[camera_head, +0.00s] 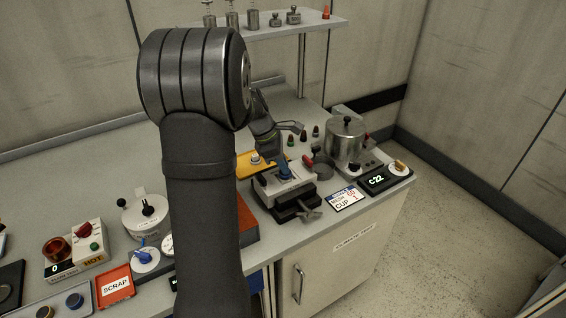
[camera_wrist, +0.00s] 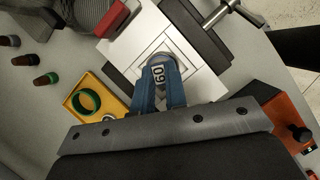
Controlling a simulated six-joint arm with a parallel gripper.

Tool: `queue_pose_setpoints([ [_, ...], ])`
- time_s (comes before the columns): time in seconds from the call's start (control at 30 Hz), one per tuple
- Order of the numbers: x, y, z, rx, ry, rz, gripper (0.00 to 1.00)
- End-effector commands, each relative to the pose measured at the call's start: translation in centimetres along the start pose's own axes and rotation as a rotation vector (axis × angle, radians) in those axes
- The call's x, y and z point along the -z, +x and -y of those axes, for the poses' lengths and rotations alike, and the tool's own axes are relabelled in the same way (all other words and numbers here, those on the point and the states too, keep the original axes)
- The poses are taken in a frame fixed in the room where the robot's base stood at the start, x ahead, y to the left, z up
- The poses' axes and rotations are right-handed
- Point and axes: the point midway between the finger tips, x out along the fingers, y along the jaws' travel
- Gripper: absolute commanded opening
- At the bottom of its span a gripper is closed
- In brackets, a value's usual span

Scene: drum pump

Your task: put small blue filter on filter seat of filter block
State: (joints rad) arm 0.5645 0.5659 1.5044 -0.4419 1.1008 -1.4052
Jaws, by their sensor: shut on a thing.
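My gripper (camera_wrist: 163,88) is shut on the small blue filter (camera_wrist: 158,72), which bears a "60" mark. In the wrist view the filter is over the white top of the filter block (camera_wrist: 204,88), at the nested square outlines of the filter seat (camera_wrist: 146,57). A pale round edge shows just beyond the filter. I cannot tell whether the filter touches the seat. In the head view the filter block (camera_head: 267,182) stands on a dark base near the bench's front edge, with blue (camera_head: 287,172) showing at its top.
A yellow tray (camera_wrist: 114,107) holding a green ring is close to the block. A metal T-handle (camera_wrist: 217,14) sticks out from the block's base. A metal pot (camera_head: 346,142) and a "CUP 1" card (camera_head: 343,198) stand to the right. An orange-sided box (camera_head: 247,220) is to the left.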

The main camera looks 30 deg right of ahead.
Motion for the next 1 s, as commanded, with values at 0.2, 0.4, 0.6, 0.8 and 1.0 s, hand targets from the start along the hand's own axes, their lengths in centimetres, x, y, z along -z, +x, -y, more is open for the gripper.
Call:
queue_pose_setpoints([
  [0.2, 0.20, 0.48, -0.01, 0.000, 0.000, 0.000, 0.00],
  [0.4, 0.23, 0.57, 0.00, 0.000, 0.000, 0.000, 0.00],
  [0.6, 0.24, 0.59, 0.00, 0.000, 0.000, 0.000, 0.00],
  [0.8, 0.32, 0.78, 0.01, 0.001, 0.000, 0.000, 0.00],
  [1.0, 0.44, 1.06, 0.02, 0.001, 0.000, 0.000, 0.00],
])
